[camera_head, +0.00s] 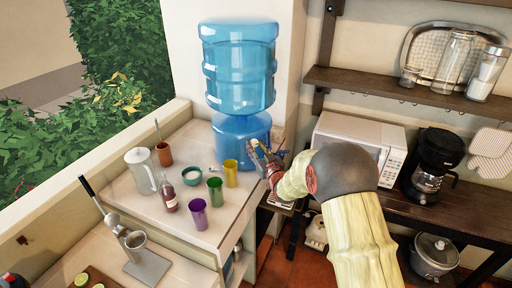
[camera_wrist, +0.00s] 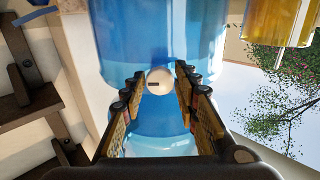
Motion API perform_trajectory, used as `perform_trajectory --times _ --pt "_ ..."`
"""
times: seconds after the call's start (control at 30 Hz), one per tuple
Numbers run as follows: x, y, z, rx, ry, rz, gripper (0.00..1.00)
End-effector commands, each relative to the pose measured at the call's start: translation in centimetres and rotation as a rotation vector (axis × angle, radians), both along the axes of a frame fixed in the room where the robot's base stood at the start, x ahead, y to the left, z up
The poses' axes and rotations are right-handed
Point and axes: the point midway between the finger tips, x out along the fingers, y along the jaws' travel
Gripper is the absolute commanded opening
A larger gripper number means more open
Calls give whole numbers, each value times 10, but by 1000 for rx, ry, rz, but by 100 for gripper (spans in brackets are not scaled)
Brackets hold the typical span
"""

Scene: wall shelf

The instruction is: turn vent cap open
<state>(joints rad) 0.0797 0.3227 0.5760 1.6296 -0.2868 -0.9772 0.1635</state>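The vent cap (camera_wrist: 159,81) is a small round cream knob with a short dark mark on its face, on the front of the blue water dispenser (camera_wrist: 162,40) in the wrist view. The dispenser also shows in the head view (camera_head: 240,130), with a large blue bottle (camera_head: 238,68) on top. My gripper (camera_head: 264,153) is open beside the dispenser's lower right side. In the wrist view my gripper (camera_wrist: 159,84) has its fingers to the left and right of the cap, with gaps visible. I cannot tell how deep the fingertips reach. The cap cannot be made out in the head view.

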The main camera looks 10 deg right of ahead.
Motion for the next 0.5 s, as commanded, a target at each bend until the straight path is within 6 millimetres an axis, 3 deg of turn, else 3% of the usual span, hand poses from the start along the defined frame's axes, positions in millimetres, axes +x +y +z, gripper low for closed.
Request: perform_trajectory --times 0.5 --pt "0 0 0 0 0 0 1"
